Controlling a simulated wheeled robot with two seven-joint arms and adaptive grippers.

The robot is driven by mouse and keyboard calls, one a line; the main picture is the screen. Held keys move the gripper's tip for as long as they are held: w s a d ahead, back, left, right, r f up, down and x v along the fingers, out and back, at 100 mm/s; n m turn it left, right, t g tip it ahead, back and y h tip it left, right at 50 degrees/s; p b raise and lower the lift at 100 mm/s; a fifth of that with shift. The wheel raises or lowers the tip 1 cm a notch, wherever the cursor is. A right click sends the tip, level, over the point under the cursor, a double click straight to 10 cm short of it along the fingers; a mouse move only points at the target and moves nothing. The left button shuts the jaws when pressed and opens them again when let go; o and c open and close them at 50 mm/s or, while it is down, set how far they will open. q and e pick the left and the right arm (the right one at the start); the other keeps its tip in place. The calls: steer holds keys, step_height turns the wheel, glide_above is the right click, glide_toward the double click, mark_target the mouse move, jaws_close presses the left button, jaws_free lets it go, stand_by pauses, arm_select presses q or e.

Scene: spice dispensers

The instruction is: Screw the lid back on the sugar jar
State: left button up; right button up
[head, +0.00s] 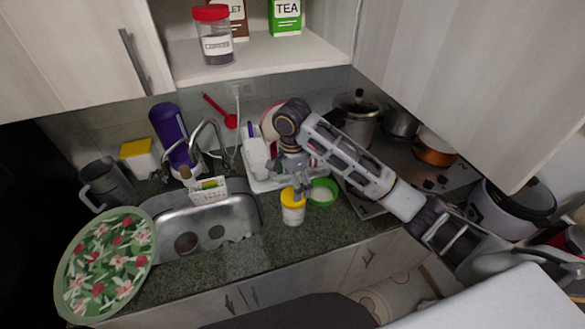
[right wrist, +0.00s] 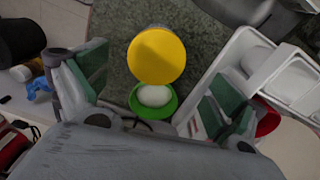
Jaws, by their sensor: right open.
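A small white jar (head: 293,214) stands on the counter right of the sink. A yellow lid (head: 292,194) sits on top of it; I cannot tell whether it is screwed tight. The lid also shows from above in the right wrist view (right wrist: 157,56). My right gripper (head: 299,187) is just above and beside the lid, pointing down. In the right wrist view its fingers are spread wide, with the lid between and beyond them, and nothing is held. The jar's label is too small to read. My left gripper is out of view.
A green dish (head: 323,192) with white contents stands close to the jar's right. The sink (head: 207,228) is to the left, a white dish rack (head: 262,183) behind, and the stove (head: 410,165) with pots to the right. Counter in front of the jar is clear.

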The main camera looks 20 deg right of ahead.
mark_target(292, 195)
steer(key=shift+r, duration=2.85)
steer(key=shift+s, duration=0.1)
